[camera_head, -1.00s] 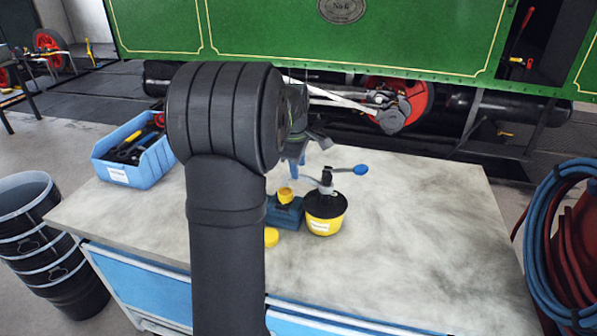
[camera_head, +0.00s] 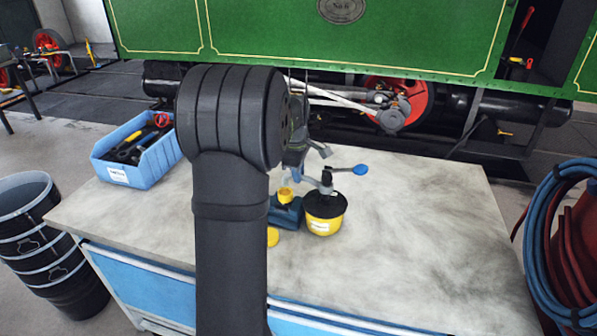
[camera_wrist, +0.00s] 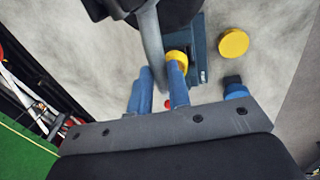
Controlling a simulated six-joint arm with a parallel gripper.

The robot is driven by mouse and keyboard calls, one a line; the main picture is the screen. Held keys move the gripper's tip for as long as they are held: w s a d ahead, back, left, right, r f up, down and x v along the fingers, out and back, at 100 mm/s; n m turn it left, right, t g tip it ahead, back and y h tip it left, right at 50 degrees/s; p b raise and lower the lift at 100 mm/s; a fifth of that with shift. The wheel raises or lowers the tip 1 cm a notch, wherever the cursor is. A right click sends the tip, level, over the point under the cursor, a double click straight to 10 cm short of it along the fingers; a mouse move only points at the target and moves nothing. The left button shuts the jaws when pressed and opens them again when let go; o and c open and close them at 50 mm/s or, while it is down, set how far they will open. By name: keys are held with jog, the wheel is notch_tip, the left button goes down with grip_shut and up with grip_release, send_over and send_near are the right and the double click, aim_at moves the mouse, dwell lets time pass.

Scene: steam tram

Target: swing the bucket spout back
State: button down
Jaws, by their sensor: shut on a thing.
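The bucket (camera_head: 323,213) is yellow with a black lid and stands on the workbench; it has a crank with a blue knob (camera_head: 360,170). Its grey spout (camera_wrist: 152,42) runs between my gripper's blue fingers (camera_wrist: 158,88) in the wrist view. My gripper (camera_head: 296,170) is shut on the spout, partly hidden behind my arm in the head view. A dark blue can (camera_head: 286,213) stands left of the bucket. Its yellow neck (camera_wrist: 178,58) is close beside the spout in the wrist view; whether they touch I cannot tell.
A yellow cap (camera_wrist: 233,43) lies on the workbench (camera_head: 420,230) near the can. A blue tool bin (camera_head: 150,165) stands at the back left. The bench right of the bucket is clear. The green tram (camera_head: 400,35) stands behind, and hoses (camera_head: 550,240) hang at the right.

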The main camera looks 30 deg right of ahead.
jog(key=shift+s+a, duration=0.1)
jog(key=shift+s, duration=0.05)
jog(key=s+a+n+y, duration=0.1)
jog(key=s+n+y, duration=0.1)
jog(key=s+n, duration=0.7)
jog(key=shift+s+n+t+y, duration=0.25)
jog(key=shift+n+t+y, duration=0.05)
jog(key=shift+n, duration=2.6)
jog(key=c, duration=1.3)
grip_release()
jog(key=shift+c, duration=0.2)
jog(key=s+d+r, duration=0.1)
jog(key=s+r, duration=0.2)
jog(key=r, duration=1.4)
jog(key=shift+d, duration=0.3)
